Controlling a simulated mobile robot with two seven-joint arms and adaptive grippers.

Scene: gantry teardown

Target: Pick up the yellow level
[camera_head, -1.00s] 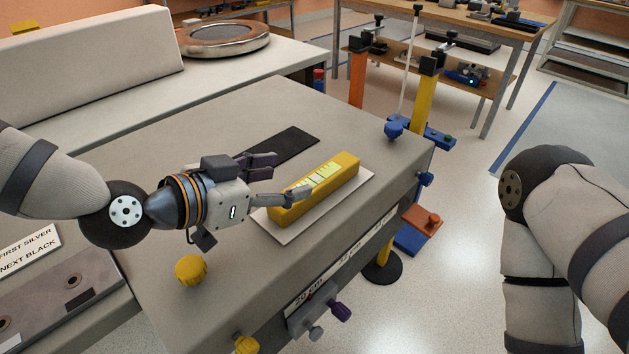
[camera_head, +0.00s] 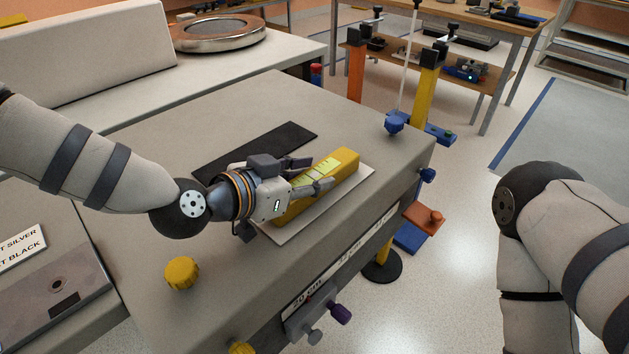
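The yellow level (camera_head: 345,164) lies on a pale rectangular pad (camera_head: 357,187) on the grey bench top, with a light green label on its upper face. My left gripper (camera_head: 322,174) is at the level's near left part, fingers pointing right along it. Its two fingers are apart, one on the far side and one over the level; I cannot tell if they touch it.
A black mat (camera_head: 285,137) lies behind the gripper. A yellow knob (camera_head: 182,273) stands on the bench (camera_head: 240,105) at the front left. Orange (camera_head: 357,72) and yellow (camera_head: 425,92) posts stand beyond the bench's far right edge.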

